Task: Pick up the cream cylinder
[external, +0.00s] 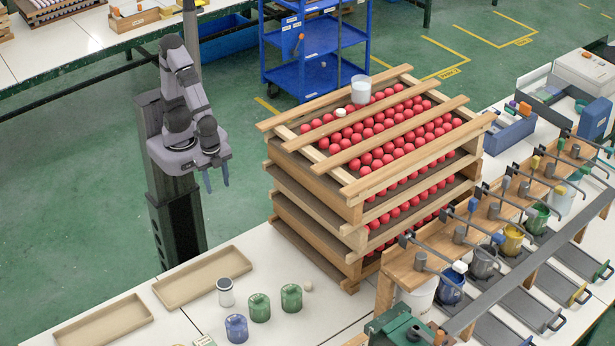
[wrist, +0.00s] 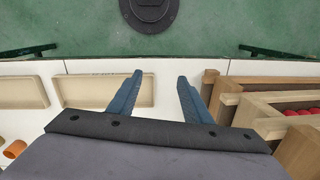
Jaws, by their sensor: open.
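A whitish, cream-toned cylinder (external: 361,89) stands upright at the back of the top tray of red balls in the external view. A small, low cream piece (external: 340,112) lies to its left on the same tray; its exact shape is too small to tell. My gripper (external: 216,178) hangs left of the tray stack, apart from both, with its fingers pointing down. In the wrist view my gripper (wrist: 160,88) has its two blue fingers spread with nothing between them. Neither the cylinder nor the cream piece shows in the wrist view.
Stacked wooden trays (external: 405,72) hold red balls, with slats across the top. Two shallow beige trays (external: 203,278), a lidded jar (external: 225,291), green and blue jars and a small cream ball (external: 308,286) sit on the white table. Paint pots and levers line the right.

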